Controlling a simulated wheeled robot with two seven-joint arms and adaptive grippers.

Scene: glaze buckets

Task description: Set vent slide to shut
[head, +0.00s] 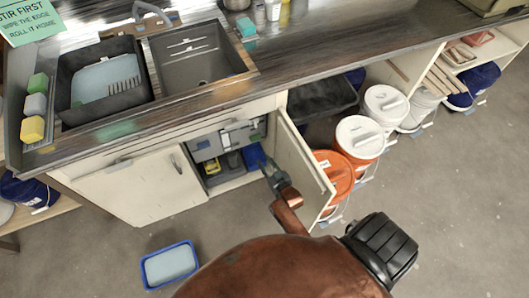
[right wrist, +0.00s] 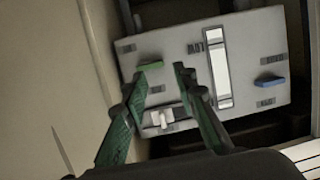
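A grey control panel (head: 225,139) sits inside the open cabinet under the sink. In the right wrist view the panel (right wrist: 260,45) carries a green tab (right wrist: 151,66), a blue tab (right wrist: 269,81), a tall white strip (right wrist: 219,68) and a small white slider or switch in a dark slot (right wrist: 162,117). My right gripper (head: 268,166) is in the cabinet opening. Its fingers (right wrist: 162,75) are apart and empty in front of the panel, with the white slider seen between them. My left gripper is not in view.
The open cabinet door (head: 301,165) stands right of my right gripper, with an orange bucket (head: 336,177) beyond it. A closed cabinet door (head: 145,187) is on the left. A blue-rimmed tray (head: 169,265) lies on the floor. The counter edge (head: 150,137) overhangs the opening.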

